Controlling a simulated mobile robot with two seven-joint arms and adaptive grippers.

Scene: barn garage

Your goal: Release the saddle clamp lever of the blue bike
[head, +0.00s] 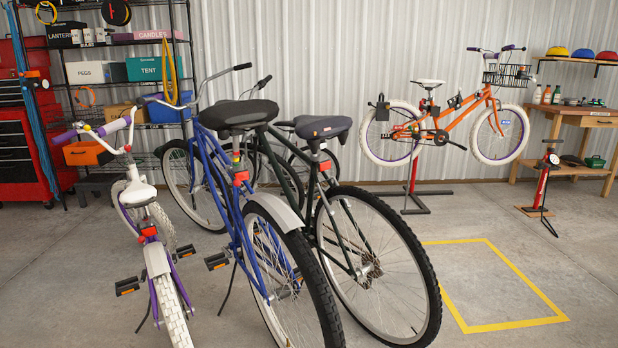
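The blue bike (223,192) stands upright in the middle of the left group, its rear wheel towards me. Its black saddle (238,114) sits on a short seat post above the blue frame. Under the saddle is a small clamp area (237,160) with a red reflector (241,177) just below; the clamp lever is too small to make out for certain. Neither of my grippers shows in the head view.
A white and purple bike (150,245) stands close on the left and a dark green bike (340,235) close on the right. An orange bike (455,118) hangs on a stand behind. The yellow floor outline (500,327) encloses clear floor. Shelves (122,40) and a workbench (580,118) line the wall.

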